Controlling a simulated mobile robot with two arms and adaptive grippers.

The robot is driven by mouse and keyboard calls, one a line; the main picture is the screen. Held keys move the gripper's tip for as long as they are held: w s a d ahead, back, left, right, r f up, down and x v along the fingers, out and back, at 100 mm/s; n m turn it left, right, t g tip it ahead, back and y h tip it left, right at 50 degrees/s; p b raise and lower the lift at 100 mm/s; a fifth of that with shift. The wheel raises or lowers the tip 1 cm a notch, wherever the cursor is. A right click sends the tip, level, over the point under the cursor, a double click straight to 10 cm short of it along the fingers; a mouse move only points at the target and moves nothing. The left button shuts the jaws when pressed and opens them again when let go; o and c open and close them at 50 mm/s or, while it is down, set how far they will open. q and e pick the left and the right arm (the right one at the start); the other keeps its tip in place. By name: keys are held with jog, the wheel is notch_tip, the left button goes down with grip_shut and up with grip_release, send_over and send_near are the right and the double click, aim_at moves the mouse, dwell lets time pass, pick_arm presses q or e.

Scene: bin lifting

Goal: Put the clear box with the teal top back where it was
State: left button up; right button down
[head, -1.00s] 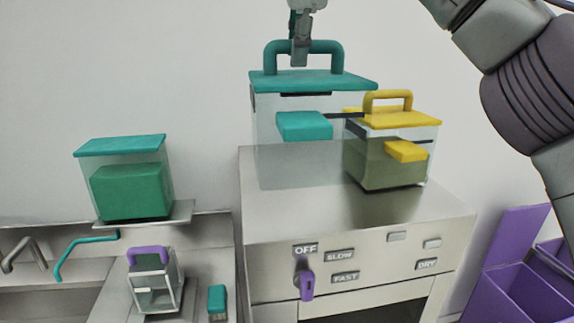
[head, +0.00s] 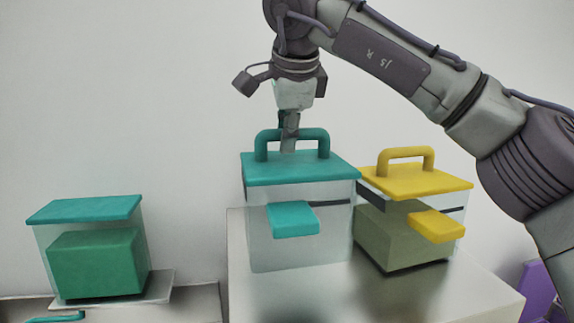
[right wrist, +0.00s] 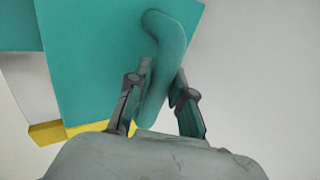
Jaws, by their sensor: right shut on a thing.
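A clear box with a teal top (head: 300,172) has a teal handle and a teal front tab. It stands upright over the left part of the metal machine's top (head: 430,292). I cannot tell if its base touches that surface. My right gripper (head: 289,146) is shut on the handle from above. In the right wrist view my gripper (right wrist: 160,108) has its fingers on either side of the teal handle (right wrist: 163,62), above the teal lid (right wrist: 92,62). My left gripper is not in view.
A clear box with a yellow top (head: 415,183) is close on the right. Another clear teal-topped box (head: 84,210), without a handle and holding a green block, stands at the left on a small plate (head: 158,287). A purple bin (head: 537,287) shows at lower right.

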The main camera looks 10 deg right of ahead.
aim_at(285, 159)
notch_tip(285, 159, down, 4)
jog(key=shift+a+r+p, duration=0.1)
jog(key=shift+r+p, duration=0.15)
jog(key=shift+p, duration=0.05)
jog(key=shift+f, duration=0.2)
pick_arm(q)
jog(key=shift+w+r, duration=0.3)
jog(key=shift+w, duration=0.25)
pick_arm(e)
jog(key=c, duration=1)
grip_release()
jog(key=shift+c, duration=0.2)
pick_arm(q)
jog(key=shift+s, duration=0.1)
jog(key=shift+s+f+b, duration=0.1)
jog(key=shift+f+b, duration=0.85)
jog(key=shift+b, duration=0.05)
pick_arm(e)
jog(key=v, duration=1.2)
